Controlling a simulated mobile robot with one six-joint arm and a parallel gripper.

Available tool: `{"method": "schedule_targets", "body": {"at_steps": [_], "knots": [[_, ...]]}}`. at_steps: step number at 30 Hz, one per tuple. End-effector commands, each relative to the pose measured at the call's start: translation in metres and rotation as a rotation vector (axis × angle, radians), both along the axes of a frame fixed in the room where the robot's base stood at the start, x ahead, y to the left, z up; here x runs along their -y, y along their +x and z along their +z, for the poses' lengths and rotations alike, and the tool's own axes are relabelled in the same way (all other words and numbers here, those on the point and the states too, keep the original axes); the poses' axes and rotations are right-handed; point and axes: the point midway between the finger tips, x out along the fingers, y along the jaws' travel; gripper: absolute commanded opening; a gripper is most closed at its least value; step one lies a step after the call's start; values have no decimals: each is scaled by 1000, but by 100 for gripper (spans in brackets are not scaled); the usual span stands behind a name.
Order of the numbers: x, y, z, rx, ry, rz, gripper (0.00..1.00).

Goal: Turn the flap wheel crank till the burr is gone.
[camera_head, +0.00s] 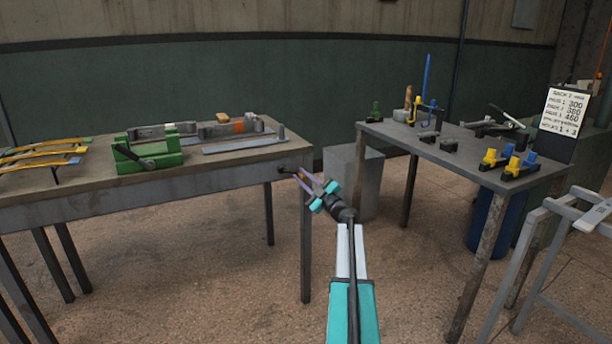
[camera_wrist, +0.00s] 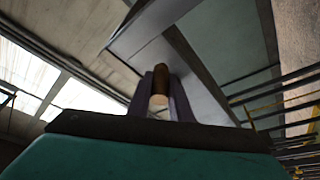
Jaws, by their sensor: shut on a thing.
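My gripper (camera_head: 304,181) is at the right front corner of the left table, just past its edge. In the wrist view its two fingers (camera_wrist: 163,95) are shut on a short round handle, brown with a pale end (camera_wrist: 158,92), which I take to be the crank handle. In the head view the handle is small and mostly hidden by the fingers. A round orange-brown part (camera_head: 246,125), perhaps the flap wheel, sits among grey parts at the back of this table. The burr is too small to make out.
The left table (camera_head: 90,192) bears a green fixture (camera_head: 148,152), a long grey strip (camera_head: 230,145) and curved leaf springs (camera_head: 45,150).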

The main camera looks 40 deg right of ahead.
Motion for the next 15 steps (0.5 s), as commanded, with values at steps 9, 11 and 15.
{"method": "schedule_targets", "body": {"at_steps": [9,11,15], "knots": [[0,0,26,-96,-279,1,0],[-1,1,30,-115,-333,1,0],[-4,3,39,-158,-460,4,0]]}}
